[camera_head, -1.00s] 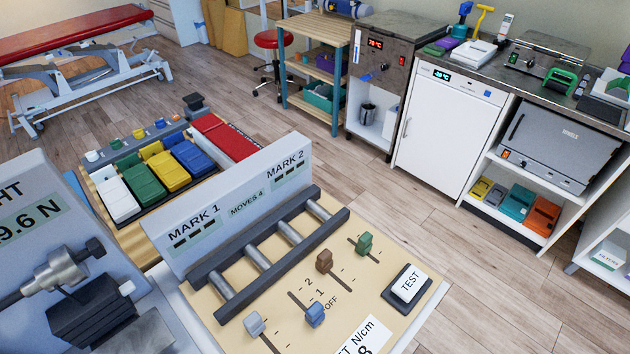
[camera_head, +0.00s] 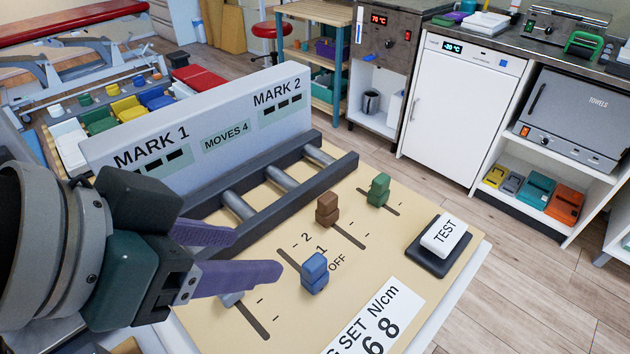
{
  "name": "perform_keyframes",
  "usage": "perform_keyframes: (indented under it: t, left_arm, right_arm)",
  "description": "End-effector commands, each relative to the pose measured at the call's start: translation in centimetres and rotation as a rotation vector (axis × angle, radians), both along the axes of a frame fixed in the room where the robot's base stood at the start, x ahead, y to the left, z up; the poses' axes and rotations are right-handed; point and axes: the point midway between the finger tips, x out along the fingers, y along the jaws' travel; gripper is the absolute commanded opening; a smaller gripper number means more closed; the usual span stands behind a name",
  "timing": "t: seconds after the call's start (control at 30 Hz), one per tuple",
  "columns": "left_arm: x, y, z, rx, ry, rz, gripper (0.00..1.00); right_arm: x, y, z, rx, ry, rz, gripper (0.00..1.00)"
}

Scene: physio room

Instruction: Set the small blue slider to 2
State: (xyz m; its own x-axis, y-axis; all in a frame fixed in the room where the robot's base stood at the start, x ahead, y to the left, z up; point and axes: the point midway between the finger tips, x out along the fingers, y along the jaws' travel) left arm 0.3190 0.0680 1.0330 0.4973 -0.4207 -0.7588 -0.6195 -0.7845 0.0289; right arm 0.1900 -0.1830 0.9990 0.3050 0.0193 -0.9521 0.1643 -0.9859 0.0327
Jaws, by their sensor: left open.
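The small blue slider (camera_head: 314,272) stands upright on the beige panel (camera_head: 385,262). It sits near the lower end of its slot, closest to the OFF mark, with 1 and 2 farther up the slot. My left gripper (camera_head: 258,253) comes in from the left with its purple fingers apart and nothing between them. The nearer fingertip is just left of the blue slider, apart from it in the picture. A brown slider (camera_head: 327,209) and a green slider (camera_head: 378,190) stand farther right. The lower finger mostly hides a grey slider (camera_head: 231,299). My right gripper is out of view.
A dark rail frame with grey rollers (camera_head: 283,179) and an upright display board (camera_head: 215,115) stand behind the sliders. A white TEST button (camera_head: 444,235) is at the right, and a number card (camera_head: 378,322) lies in front. The space above the panel's right half is clear.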

Motion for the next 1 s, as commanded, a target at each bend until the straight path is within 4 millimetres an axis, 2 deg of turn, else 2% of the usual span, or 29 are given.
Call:
perform_keyframes:
  t: [0.03, 0.1, 0.2, 0.3, 0.47, 0.8, 1.0]
  left_arm:
    - [0.9, -0.4, -3.7, -0.001, -0.022, -0.028, 0.57]
    - [1.7, -0.9, -5.4, -0.011, -0.044, -0.062, 0.57]
    - [2.6, -1.4, -6.9, -0.021, -0.063, -0.094, 0.57]
    - [3.1, -1.6, -7.6, -0.027, -0.073, -0.110, 0.57]
    - [3.7, -2.1, -8.2, -0.031, -0.077, -0.116, 0.57]
    - [6.7, -5.2, -12.5, -0.032, -0.076, -0.116, 0.57]
    - [7.9, -6.4, -14.1, -0.029, -0.077, -0.115, 0.57]
  right_arm:
    - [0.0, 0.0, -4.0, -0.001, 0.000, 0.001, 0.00]
    - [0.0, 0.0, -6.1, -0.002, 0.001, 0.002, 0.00]
    - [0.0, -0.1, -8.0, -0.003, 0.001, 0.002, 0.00]
    - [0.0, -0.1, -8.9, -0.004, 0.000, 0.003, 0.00]
    - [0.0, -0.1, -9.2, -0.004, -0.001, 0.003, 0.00]
    - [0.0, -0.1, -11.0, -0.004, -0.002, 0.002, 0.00]
    - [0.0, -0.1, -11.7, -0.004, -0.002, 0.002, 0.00]
